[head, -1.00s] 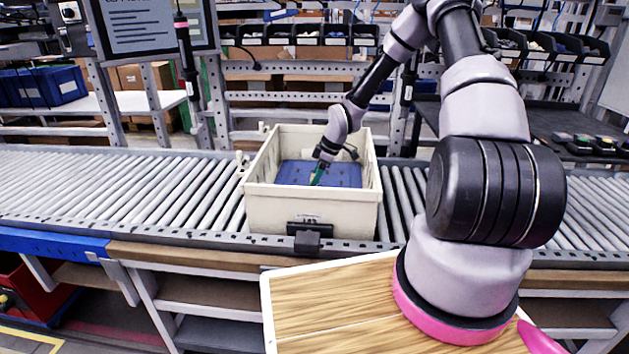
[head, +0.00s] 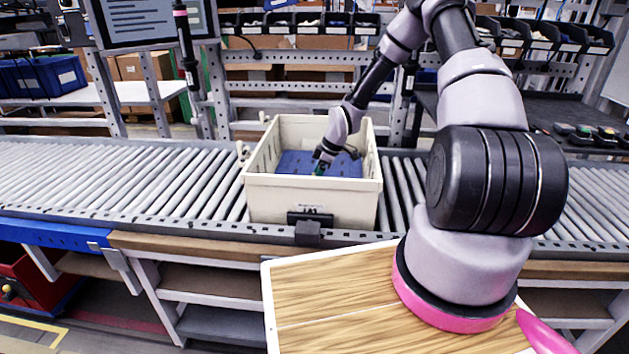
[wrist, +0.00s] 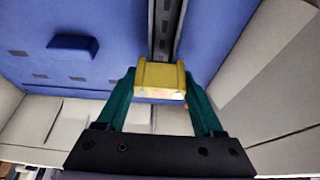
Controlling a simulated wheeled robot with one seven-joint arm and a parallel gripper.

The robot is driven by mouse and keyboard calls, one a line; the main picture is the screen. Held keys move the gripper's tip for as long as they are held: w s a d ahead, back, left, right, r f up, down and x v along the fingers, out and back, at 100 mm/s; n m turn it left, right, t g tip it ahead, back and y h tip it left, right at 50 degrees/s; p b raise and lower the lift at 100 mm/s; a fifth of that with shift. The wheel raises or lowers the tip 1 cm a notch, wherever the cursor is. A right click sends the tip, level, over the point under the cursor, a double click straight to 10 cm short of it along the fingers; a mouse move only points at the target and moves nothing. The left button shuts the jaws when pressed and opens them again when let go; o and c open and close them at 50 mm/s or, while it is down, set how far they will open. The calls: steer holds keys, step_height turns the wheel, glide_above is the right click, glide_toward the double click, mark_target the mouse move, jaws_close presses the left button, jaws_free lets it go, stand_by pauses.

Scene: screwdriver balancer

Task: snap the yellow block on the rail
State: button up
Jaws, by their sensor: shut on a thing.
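The yellow block (wrist: 160,80) sits between the green fingers of my gripper (wrist: 160,92) in the wrist view, and the fingers are shut on it. The grey slotted rail (wrist: 166,30) runs along the blue panel (wrist: 110,18), and the block is at the rail's near end in that picture. I cannot tell whether the block touches the rail. In the head view my gripper (head: 319,168) is inside the bin, low over the blue panel (head: 295,162). The block and rail cannot be made out there.
The cream bin (head: 310,196) stands on the roller conveyor (head: 120,185), and its walls surround my gripper. A blue raised block (wrist: 73,46) is on the panel left of the rail. Shelves with dark bins (head: 300,23) stand behind the conveyor.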

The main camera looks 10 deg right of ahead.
steer(key=shift+f, duration=0.75)
stand_by(1.3)
steer(key=o, duration=1.6)
steer(key=shift+c, duration=0.2)
steer(key=v, duration=1)
steer(key=shift+r, duration=0.35)
steer(key=shift+d, duration=0.1)
